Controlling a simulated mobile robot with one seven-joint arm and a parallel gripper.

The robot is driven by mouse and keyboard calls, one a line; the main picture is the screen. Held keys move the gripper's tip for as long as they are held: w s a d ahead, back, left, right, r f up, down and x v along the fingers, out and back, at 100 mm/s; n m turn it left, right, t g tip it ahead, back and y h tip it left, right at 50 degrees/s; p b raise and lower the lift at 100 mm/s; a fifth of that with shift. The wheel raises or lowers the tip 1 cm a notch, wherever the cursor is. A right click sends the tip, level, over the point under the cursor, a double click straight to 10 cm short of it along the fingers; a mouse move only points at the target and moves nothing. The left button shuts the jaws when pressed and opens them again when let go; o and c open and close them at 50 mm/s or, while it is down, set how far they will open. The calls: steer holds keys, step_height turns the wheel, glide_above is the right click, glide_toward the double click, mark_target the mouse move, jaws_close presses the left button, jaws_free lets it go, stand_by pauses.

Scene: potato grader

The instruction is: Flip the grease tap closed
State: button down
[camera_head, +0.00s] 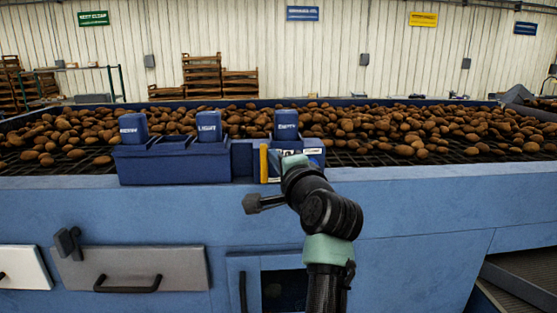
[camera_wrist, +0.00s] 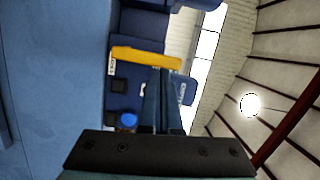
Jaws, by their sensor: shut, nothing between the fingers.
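No part is clearly marked as the grease tap, so I cannot tell which one it is. Ahead stands a small blue control box with a yellow upright bar (camera_head: 264,163) on its left side and a raised "EMPTY" flap (camera_head: 286,125) above.
A blue bin (camera_head: 175,167) with two more raised flaps stands left of the box. Potatoes (camera_head: 400,125) cover the grating behind. The blue machine side (camera_head: 410,215) runs below. A grey drawer (camera_head: 180,268) with a dark lever-like fitting (camera_head: 67,243) is at lower left.

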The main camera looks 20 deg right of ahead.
steer(key=shift+a+r+n, duration=0.15)
steer(key=shift+a+n, duration=0.05)
steer(key=shift+n, duration=0.2)
steer(key=shift+w+a+r+n+g, duration=0.1)
steer(key=shift+a+n+g, duration=0.15)
steer(key=shift+n, duration=0.3)
steer(key=shift+w+a+r+n+g, duration=0.15)
steer(key=shift+a+n, duration=0.2)
steer(key=shift+n, duration=0.2)
steer(key=shift+w+a+f+n+g+h, duration=0.25)
steer(key=shift+a+f+n+g+h, duration=0.4)
steer(key=shift+n, duration=0.95)
steer(key=shift+w+a+f+n+g+h, duration=0.1)
steer(key=shift+w+a+f+n+h, duration=0.2)
steer(key=shift+a+n, duration=1)
steer(key=shift+w+a+f+n+g+h, duration=0.15)
steer(key=shift+a+f+n+g+h, duration=0.3)
steer(key=shift+n, duration=1.45)
steer(key=shift+a+r, duration=0.1)
steer(key=shift+r, duration=0.05)
